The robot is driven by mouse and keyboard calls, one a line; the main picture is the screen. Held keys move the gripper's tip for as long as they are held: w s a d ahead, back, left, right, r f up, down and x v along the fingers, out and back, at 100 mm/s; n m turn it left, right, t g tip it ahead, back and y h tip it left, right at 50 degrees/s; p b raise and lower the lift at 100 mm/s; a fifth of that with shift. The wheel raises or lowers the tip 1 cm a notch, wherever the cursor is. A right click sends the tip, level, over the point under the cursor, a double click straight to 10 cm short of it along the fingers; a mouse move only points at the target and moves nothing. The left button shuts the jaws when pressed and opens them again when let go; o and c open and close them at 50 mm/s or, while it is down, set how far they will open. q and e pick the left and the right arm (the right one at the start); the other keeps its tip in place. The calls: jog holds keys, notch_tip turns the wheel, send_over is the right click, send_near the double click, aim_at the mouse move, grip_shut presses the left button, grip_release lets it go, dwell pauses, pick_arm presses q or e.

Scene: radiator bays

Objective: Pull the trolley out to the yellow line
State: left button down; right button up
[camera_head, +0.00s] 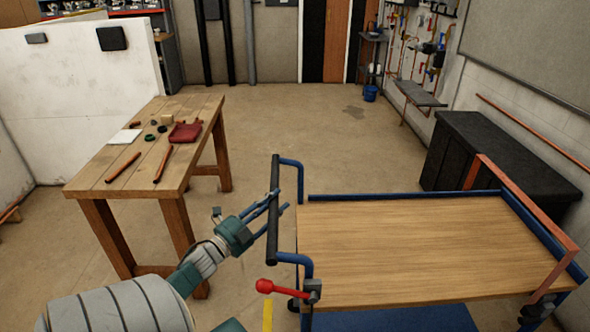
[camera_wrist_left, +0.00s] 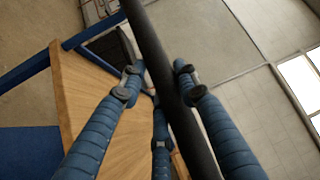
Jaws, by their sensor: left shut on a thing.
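The trolley (camera_head: 430,245) has a wooden top deck, a blue frame and a black push handle (camera_head: 273,215) at its left end. My left gripper (camera_head: 272,208) is shut on the handle. In the left wrist view the black handle bar (camera_wrist_left: 172,85) runs between my blue fingers, and the wooden deck (camera_wrist_left: 85,95) is behind it. A red-knobbed lever (camera_head: 268,286) sits at the near left corner of the trolley. A short piece of the yellow line (camera_head: 267,314) shows on the floor at the bottom, left of the trolley. My right gripper is not in view.
A wooden workbench (camera_head: 100,180) with pipes and a red cloth stands on the left, close to my left arm. A black cabinet (camera_head: 490,160) is behind the trolley at the right wall. The floor (camera_head: 300,120) beyond is open. A blue bucket (camera_head: 370,92) stands far back.

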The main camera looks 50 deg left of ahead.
pick_arm(q)
jog(key=s+a+b, duration=0.2)
jog(key=s+a, duration=0.7)
jog(key=s, duration=0.2)
jog(key=shift+a+f, duration=0.15)
jog(key=shift+a, duration=0.05)
jog(key=c, duration=1.6)
grip_release()
jog(key=shift+s, duration=0.1)
jog(key=o, duration=0.3)
jog(key=shift+a, duration=0.1)
jog(key=shift+o, duration=0.2)
jog(key=shift+s, duration=0.2)
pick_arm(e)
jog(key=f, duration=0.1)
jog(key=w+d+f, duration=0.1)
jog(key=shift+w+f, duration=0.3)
pick_arm(q)
jog(key=s+d+f, duration=0.1)
jog(key=s, duration=1.1)
jog(key=shift+f, duration=0.25)
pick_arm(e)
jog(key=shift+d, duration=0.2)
